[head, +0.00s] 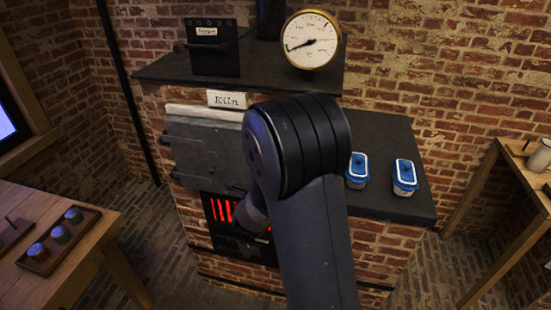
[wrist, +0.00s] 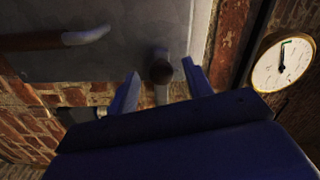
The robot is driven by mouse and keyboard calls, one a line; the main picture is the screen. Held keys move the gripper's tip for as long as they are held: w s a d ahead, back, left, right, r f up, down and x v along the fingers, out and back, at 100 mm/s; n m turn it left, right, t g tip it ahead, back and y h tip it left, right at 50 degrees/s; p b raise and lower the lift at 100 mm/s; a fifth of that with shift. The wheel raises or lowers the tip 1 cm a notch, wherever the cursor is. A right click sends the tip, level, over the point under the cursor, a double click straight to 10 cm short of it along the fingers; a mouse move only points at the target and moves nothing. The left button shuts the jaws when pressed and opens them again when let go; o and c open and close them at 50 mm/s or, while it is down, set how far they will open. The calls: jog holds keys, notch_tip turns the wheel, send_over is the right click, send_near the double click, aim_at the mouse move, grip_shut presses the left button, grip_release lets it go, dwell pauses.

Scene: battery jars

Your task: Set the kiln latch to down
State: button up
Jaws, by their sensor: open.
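The kiln (head: 204,152) shows in the head view as a brick block with a grey metal door under a "Kiln" label. In the wrist view the door (wrist: 130,45) fills the upper part. What looks like the kiln latch (wrist: 160,72), a short grey bar with a round dark knob, is at the door's lower right. My gripper (wrist: 160,69) is open, with one finger on either side of the knob in the picture. I cannot tell whether it touches. The head view hides the latch and gripper behind my arm. The latch's setting is unclear.
A door handle (wrist: 60,40) crosses the upper left of the wrist view. A round gauge (head: 311,40) and a dark switch box (head: 212,48) stand on the shelf above. Red bars (head: 222,210) glow below the door.

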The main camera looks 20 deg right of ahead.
jog(key=b+v, duration=0.1)
jog(key=v, duration=0.8)
jog(key=shift+d, duration=0.1)
jog(key=p+x, duration=0.2)
jog(key=x, duration=0.8)
jog(key=shift+w+d, duration=0.2)
jog(key=shift+w, duration=0.1)
jog(key=shift+r, duration=0.1)
jog(key=shift+a, duration=0.1)
